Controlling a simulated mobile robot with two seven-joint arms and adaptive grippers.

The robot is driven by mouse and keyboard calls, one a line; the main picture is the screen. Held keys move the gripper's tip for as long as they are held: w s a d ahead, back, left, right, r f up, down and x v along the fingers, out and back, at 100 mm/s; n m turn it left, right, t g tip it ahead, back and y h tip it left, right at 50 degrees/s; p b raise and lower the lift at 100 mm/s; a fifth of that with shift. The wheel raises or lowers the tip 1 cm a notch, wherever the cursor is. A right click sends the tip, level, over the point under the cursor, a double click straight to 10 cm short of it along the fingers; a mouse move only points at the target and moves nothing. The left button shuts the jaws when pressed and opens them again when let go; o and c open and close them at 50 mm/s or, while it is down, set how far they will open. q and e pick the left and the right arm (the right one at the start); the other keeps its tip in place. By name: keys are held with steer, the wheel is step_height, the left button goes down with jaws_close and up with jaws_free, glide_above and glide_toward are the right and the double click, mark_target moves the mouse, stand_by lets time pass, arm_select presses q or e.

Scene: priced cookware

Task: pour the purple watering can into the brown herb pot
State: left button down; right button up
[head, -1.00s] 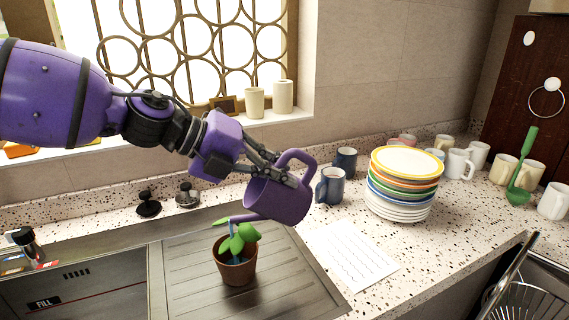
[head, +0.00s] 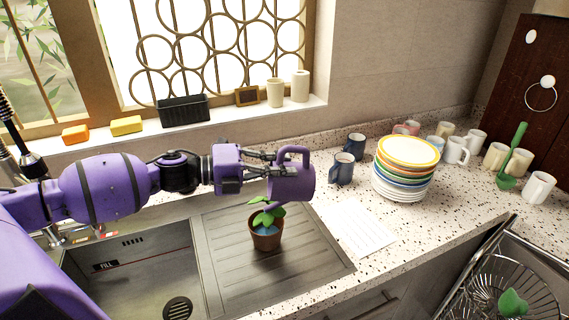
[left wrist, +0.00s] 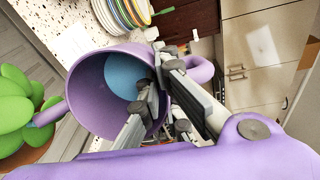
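The purple watering can (head: 297,184) is held by my left gripper (head: 274,164), which is shut on its rim wall near the handle. In the left wrist view the can (left wrist: 88,100) shows its open mouth with blue inside, and the gripper (left wrist: 152,92) has one finger inside the wall. The can's spout points down-left at the plant above the brown herb pot (head: 266,238). The pot stands upright on the ribbed drainboard, with green leaves and a blue patch inside its rim. I cannot see a stream of water. My right gripper is not in view.
The sink basin (head: 140,265) lies left of the drainboard (head: 232,270). A paper sheet (head: 362,230), a stack of plates (head: 403,170) and blue mugs (head: 341,170) stand to the right. The window sill holds sponges (head: 126,125), a black planter (head: 184,109) and cups.

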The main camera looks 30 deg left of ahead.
arm_select(q)
steer(key=s+a+t+h, duration=0.1)
steer(key=s+a+f+t+h, duration=0.1)
steer(key=a, duration=0.1)
steer(key=s+a+h, duration=0.1)
steer(key=shift+a+f+n+t, duration=0.25)
steer(key=shift+a+n+t, duration=0.1)
steer(key=shift+n+t, duration=0.05)
stand_by(6.2)
